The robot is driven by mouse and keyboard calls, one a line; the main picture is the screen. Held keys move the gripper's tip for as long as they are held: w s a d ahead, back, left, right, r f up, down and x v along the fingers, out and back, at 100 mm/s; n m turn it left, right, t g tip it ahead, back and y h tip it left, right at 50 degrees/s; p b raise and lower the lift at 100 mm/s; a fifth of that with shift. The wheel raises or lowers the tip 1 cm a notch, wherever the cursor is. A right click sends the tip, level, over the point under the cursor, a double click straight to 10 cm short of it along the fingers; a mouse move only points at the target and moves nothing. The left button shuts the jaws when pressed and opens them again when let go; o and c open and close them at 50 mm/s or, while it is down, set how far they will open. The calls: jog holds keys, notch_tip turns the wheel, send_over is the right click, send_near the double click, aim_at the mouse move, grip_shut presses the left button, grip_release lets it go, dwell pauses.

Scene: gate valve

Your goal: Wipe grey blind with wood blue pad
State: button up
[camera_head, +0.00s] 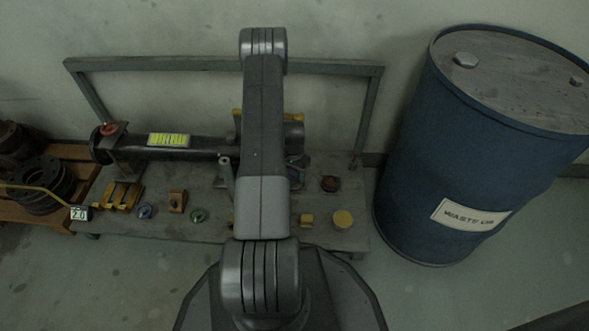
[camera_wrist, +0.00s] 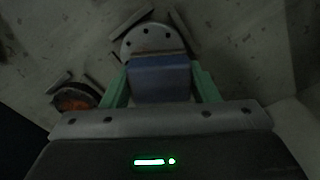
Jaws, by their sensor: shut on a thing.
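In the wrist view, the two green fingers of my gripper (camera_wrist: 161,84) are shut on the blue pad (camera_wrist: 160,78), one finger on each side. A thin brown, wood-like edge shows along the pad's far side. The grey blind (camera_wrist: 150,36) is a round pale disc with several dark bolt holes. The pad overlaps its near part in the picture and hides it. I cannot tell whether the pad touches the blind.
An orange-brown disc (camera_wrist: 75,97) lies left of my gripper in the wrist view. A blue waste-oil drum (camera_head: 460,150) stands at the right.

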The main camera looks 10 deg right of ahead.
aim_at(294, 188)
jog(key=shift+s+a, duration=0.2)
jog(key=shift+s, duration=0.55)
jog(key=shift+s+a, duration=0.2)
jog(key=shift+s, duration=0.5)
jog(key=shift+s+a, duration=0.2)
jog(key=shift+s, duration=0.55)
jog(key=shift+w+d, duration=0.3)
jog(key=shift+w, duration=0.7)
jog(key=shift+w+d, duration=0.25)
jog(key=shift+w, duration=0.75)
jog(key=shift+w+d, duration=0.3)
jog(key=shift+w, duration=0.7)
jog(key=shift+r+p, duration=1.2)
jog(key=shift+r, duration=1.8)
jog(key=shift+r+p, duration=0.6)
jog(key=shift+r, duration=0.9)
